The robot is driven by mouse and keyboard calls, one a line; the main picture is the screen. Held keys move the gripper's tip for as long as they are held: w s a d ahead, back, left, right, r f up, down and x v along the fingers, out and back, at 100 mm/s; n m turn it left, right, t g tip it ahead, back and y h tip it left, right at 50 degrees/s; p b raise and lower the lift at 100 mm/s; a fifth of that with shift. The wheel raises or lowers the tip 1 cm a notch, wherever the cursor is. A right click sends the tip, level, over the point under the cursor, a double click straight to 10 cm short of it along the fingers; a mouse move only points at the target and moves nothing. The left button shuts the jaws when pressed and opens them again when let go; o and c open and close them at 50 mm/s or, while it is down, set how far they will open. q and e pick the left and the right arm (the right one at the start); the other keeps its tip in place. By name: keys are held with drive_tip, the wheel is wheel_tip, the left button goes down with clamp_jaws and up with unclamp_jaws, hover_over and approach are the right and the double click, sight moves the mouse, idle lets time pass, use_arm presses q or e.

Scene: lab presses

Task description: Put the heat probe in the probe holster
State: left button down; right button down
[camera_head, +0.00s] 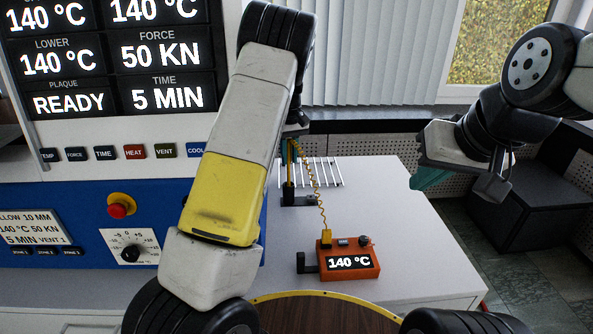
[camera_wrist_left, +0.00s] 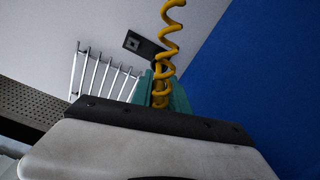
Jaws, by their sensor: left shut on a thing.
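My left gripper (camera_head: 289,155) is partly hidden behind my own arm, above the white table. It is shut on the heat probe, which is mostly hidden; its yellow coiled cord (camera_head: 318,190) runs to the orange meter box (camera_head: 352,262). The left wrist view shows the cord (camera_wrist_left: 166,50) rising in front of the teal fingers (camera_wrist_left: 165,92). A black fitting (camera_head: 300,201) is just below the gripper; its square-marked plate also shows in the wrist view (camera_wrist_left: 146,46). A black bracket (camera_head: 308,264) adjoins the meter box. I cannot tell which is the holster. My right gripper (camera_head: 430,178) is raised at right, apart from everything.
A metal rod rack (camera_head: 322,171) stands close behind the black fitting. The blue and white press (camera_head: 60,220) borders the table on the left. The table top (camera_head: 410,240) is clear to the right of the meter box.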

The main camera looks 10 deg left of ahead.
use_arm(q)
drive_tip(key=shift+f, duration=3.1)
drive_tip(key=c, duration=1.3)
unclamp_jaws()
drive_tip(key=r, duration=1.2)
drive_tip(key=shift+s+d+r, duration=0.1)
drive_tip(key=shift+s+r, duration=0.05)
drive_tip(key=shift+s, duration=0.15)
